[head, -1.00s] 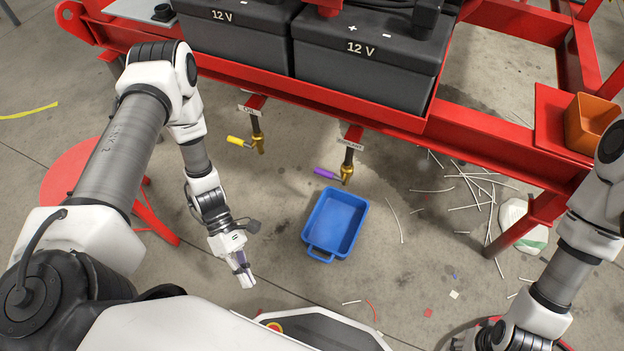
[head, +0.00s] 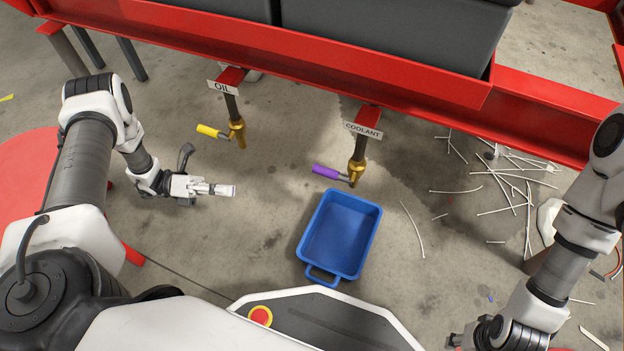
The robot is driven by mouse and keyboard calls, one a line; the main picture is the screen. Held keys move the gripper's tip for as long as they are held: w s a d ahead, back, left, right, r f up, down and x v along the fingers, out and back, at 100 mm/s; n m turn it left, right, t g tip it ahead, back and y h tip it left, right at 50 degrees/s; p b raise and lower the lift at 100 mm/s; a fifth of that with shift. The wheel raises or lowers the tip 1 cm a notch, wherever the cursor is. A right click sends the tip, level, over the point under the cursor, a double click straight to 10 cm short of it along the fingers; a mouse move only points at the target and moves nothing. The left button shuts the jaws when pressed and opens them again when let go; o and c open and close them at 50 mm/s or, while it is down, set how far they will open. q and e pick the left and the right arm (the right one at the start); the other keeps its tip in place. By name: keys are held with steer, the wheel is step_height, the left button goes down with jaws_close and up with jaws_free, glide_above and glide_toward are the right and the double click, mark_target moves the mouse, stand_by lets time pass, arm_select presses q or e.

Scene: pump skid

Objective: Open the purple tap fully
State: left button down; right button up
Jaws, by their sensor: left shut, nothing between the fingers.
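The purple tap handle (head: 326,171) sticks out to the left from the brass coolant tap (head: 357,170), which hangs under a label reading COOLANT (head: 363,130). A blue tray (head: 340,235) with a handle sits on the floor below it. My left gripper (head: 228,190) is shut and empty. It points right and is apart from the purple handle, to its left and slightly lower in the picture.
A yellow tap handle (head: 211,131) on the oil tap (head: 237,130) is above my left gripper. The red frame (head: 300,65) runs across the top. Thin white rods (head: 515,175) litter the floor at right. Floor between my left gripper and the purple handle looks clear.

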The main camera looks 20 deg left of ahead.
mark_target(333, 172)
arm_select(q)
steer(key=f+b+x, duration=0.1)
steer(key=b+x, duration=0.5)
steer(key=x, duration=1.4)
arm_select(e)
steer(key=shift+t, duration=0.3)
steer(key=f, duration=0.2)
steer(key=w+f+b, duration=0.1)
steer(key=f, duration=0.5)
steer(key=shift+w+d+b, duration=0.1)
steer(key=shift+w+b, duration=0.2)
steer(key=shift+w, duration=0.1)
arm_select(q)
steer(key=w+r, duration=0.3)
steer(key=shift+w, duration=0.1)
arm_select(e)
steer(key=shift+r, duration=0.1)
